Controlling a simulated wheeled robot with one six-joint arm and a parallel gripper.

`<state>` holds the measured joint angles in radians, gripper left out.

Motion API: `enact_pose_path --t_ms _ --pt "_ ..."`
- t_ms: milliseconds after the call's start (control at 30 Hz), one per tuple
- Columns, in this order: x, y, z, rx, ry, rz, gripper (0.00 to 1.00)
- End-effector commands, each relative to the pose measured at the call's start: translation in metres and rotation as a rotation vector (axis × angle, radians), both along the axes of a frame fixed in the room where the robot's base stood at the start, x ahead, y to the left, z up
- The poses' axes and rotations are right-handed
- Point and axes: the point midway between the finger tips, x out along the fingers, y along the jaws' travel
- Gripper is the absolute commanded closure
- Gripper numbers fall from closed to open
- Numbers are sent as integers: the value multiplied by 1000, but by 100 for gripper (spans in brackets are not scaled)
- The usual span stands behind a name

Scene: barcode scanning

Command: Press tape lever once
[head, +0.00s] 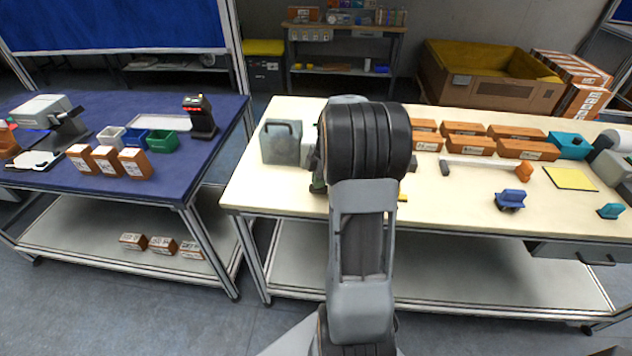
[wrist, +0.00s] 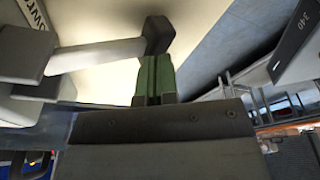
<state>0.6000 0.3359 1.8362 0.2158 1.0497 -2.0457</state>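The tape machine (head: 308,150) is a grey body on the cream table, mostly hidden behind my arm in the head view. In the wrist view a grey lever bar (wrist: 100,54) runs from the left to a dark block-like end (wrist: 157,35). My gripper (wrist: 155,58) has green fingers that lie side by side with only a thin line between them, and nothing shows between them. The fingertips are right at the lever's dark end; I cannot tell whether they touch. In the head view a bit of the green gripper (head: 318,188) shows left of my arm, near the table's front edge.
A grey case with a handle (head: 281,143) stands left of the machine. Orange-brown boxes (head: 464,145), a white bar (head: 486,167), a blue item (head: 510,199) and a yellow pad (head: 571,178) lie to the right. A blue table (head: 165,185) stands at the left.

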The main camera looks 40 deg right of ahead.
Motion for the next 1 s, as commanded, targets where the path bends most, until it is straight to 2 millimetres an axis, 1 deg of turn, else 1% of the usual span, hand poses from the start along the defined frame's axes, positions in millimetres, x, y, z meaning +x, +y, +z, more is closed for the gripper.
enact_pose_path --t_ms 333,433,1000 --pt "-1 1 1 3 3 1 100" --pt "-1 1 4 2 3 1 100" --pt "0 0 77 1 1 -1 100"
